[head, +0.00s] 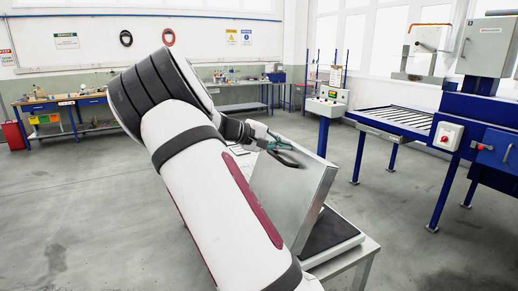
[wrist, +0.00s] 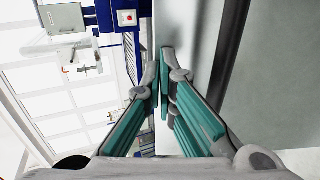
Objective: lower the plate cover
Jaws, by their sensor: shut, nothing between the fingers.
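The plate cover (head: 292,195) is a grey metal lid, raised and tilted steeply above its dark base plate (head: 330,238). A dark handle (head: 288,158) is on its face near the top. My gripper (head: 283,142) is at the cover's upper part, close to the handle. In the wrist view my gripper (wrist: 162,58) has its teal fingers drawn together with nothing between them. The cover (wrist: 285,90) fills the right of that view, with a dark bar of the handle (wrist: 232,35) beside the fingers. I cannot tell whether the fingers touch the cover. My arm hides the cover's left side.
The base plate rests on a light table (head: 345,262). A blue machine (head: 470,130) with a roller conveyor (head: 405,117) stands to the right, with a control box (head: 327,103) near it. Workbenches (head: 75,102) line the back wall. The floor between is clear.

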